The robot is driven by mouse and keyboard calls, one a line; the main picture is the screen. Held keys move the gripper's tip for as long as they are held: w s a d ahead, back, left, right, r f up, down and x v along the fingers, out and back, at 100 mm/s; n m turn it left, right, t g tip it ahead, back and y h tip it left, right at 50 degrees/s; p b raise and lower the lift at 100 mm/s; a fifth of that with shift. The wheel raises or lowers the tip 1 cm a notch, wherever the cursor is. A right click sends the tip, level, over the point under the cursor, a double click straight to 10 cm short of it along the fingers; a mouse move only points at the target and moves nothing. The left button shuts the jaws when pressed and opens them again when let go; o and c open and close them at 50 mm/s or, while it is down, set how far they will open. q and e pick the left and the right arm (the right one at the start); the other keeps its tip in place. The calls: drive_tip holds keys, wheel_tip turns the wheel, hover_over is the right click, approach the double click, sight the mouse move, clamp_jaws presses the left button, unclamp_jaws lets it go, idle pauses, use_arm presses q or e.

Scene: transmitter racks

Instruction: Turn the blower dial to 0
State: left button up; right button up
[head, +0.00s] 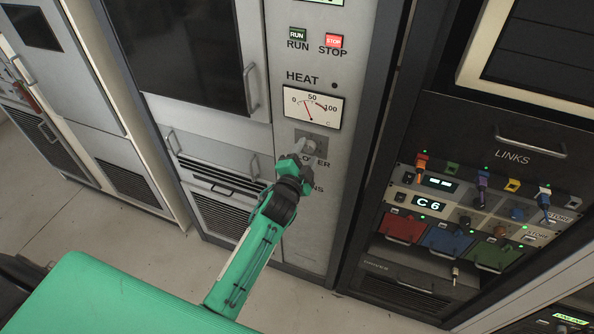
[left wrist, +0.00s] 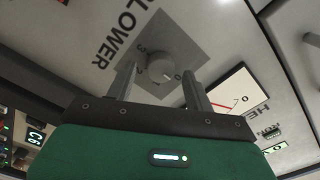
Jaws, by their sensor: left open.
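Small digits surround the knob, but the setting cannot be read for certain. In the head view, the plate (head: 317,138) sits below the heat meter, and my gripper partly covers it and the label. My left gripper (head: 303,155) is at the plate. In the left wrist view, the fingers of my left gripper (left wrist: 160,78) are open, one on each side of the knob, with gaps visible. My right gripper is not in view.
The heat meter (head: 313,107) is just above the plate, with the RUN button (head: 297,34) and STOP button (head: 333,41) higher up. To the right, a LINKS rack (head: 460,142) carries coloured plugs and cables. A cabinet with a dark window (head: 180,45) stands left. Bare floor lies below.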

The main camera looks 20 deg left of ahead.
use_arm(q)
drive_tip(key=s+b, duration=0.3)
drive_tip(key=s, duration=1)
drive_tip(key=shift+a, duration=0.25)
drive_tip(key=shift+f, duration=0.1)
